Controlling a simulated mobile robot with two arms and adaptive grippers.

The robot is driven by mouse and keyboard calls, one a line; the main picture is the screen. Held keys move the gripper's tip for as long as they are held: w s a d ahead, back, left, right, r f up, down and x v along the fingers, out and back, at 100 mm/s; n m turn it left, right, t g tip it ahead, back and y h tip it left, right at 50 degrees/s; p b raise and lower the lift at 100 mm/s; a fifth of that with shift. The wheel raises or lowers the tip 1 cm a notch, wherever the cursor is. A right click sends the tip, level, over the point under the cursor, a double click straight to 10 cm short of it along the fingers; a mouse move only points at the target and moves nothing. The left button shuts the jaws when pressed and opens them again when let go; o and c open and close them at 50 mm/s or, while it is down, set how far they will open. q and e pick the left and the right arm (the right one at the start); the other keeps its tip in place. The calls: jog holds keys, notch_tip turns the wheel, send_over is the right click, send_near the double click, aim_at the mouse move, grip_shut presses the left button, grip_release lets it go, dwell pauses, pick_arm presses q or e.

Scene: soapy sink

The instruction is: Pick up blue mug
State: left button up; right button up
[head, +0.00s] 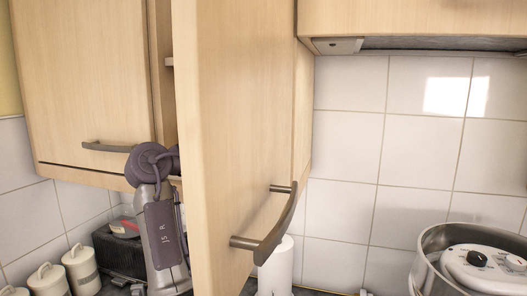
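I see no blue mug in the head view. A grey-purple arm of mine rises at the left and reaches to the cabinet opening behind the open wooden door (225,130). The end of that arm is hidden by the door, and I cannot see its gripper. No other arm or gripper of mine shows. Only a narrow strip of the cabinet's inside is visible, so its contents are hidden.
The open door, with its curved handle (272,232), sticks out in the middle. A closed cabinet door (85,75) is at the left. White canisters (80,268), a black box-like thing (118,255), a white cylinder (277,268) and a metal pot (432,240) stand below.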

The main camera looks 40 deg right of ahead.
grip_shut()
dwell(0.7)
